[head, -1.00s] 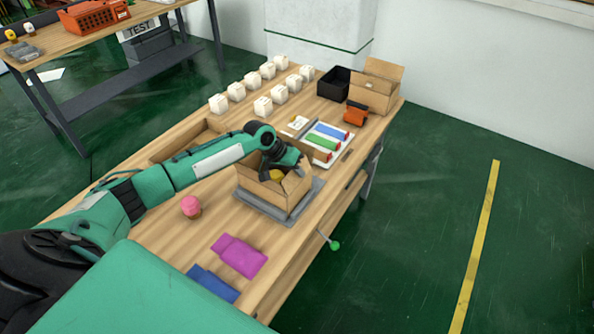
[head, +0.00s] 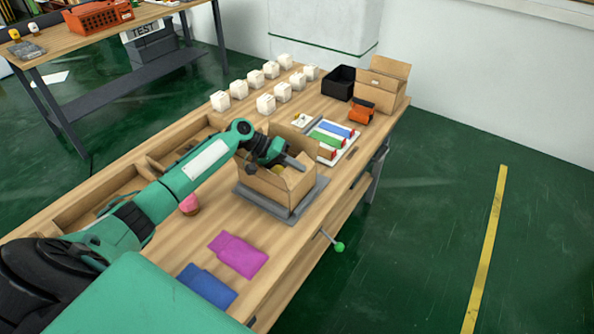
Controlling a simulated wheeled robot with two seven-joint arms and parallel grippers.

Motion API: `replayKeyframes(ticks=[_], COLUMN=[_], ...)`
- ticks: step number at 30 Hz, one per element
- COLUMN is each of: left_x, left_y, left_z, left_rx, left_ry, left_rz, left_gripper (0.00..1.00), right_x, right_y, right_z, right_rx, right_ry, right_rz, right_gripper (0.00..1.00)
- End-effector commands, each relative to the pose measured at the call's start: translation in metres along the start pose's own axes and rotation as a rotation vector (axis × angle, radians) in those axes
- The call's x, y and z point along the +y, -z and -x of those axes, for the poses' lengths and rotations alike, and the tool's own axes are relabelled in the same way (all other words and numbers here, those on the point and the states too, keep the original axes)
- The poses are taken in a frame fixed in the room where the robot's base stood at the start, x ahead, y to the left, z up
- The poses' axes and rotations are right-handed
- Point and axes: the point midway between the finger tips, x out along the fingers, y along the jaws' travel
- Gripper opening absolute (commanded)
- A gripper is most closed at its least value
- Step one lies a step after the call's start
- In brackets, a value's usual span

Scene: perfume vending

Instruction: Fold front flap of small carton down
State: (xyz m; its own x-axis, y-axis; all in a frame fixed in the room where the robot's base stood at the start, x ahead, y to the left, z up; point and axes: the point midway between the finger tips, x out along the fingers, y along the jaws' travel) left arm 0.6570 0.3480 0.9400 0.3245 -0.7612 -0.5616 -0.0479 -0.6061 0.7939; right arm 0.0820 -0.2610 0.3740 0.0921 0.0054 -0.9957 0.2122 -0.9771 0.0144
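The small carton (head: 269,190) is an open brown cardboard box on a grey plate (head: 265,207) near the front edge of the workbench. A flap (head: 294,141) stands up at its far side, behind my gripper. My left gripper (head: 272,165) is over the carton's opening, its dark fingers apart at the level of the upper rim. Whether a finger touches a flap or wall is too small to tell. The gripper hides much of the carton's inside and parts of its rim. My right gripper is not in view.
A larger open carton (head: 385,85), a black bin (head: 338,83) and an orange device (head: 361,110) stand at the far end. White boxes (head: 266,104) line the back. A tray with coloured items (head: 332,140) is beyond the carton. Magenta (head: 238,254) and blue (head: 207,286) cloths lie nearer.

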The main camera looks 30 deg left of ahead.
Motion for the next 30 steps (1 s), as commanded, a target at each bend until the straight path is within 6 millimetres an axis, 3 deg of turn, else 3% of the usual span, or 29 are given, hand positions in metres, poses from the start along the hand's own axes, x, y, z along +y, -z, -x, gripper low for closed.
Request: replayKeyframes(ticks=[8, 12, 22, 26, 30], left_x=[0.0, 0.0, -0.001, -0.003, -0.004], left_y=[0.0, 0.0, 0.0, 0.0, 0.0], left_z=[0.0, 0.0, 0.004, 0.018, 0.048], left_rx=[0.0, 0.0, 0.001, 0.001, 0.002], left_ry=[0.0, 0.0, 0.001, 0.002, 0.004], left_rz=[0.001, 0.001, 0.0, 0.0, 0.0], left_gripper=[0.0, 0.25, 0.25, 0.25, 0.25], right_x=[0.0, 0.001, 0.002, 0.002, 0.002], right_y=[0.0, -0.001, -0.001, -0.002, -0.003], right_z=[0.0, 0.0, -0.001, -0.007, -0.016], right_rx=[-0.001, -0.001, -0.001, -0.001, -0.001], right_ry=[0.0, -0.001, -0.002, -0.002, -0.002], right_rz=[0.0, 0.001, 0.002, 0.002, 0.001], right_gripper=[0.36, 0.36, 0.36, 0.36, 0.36])
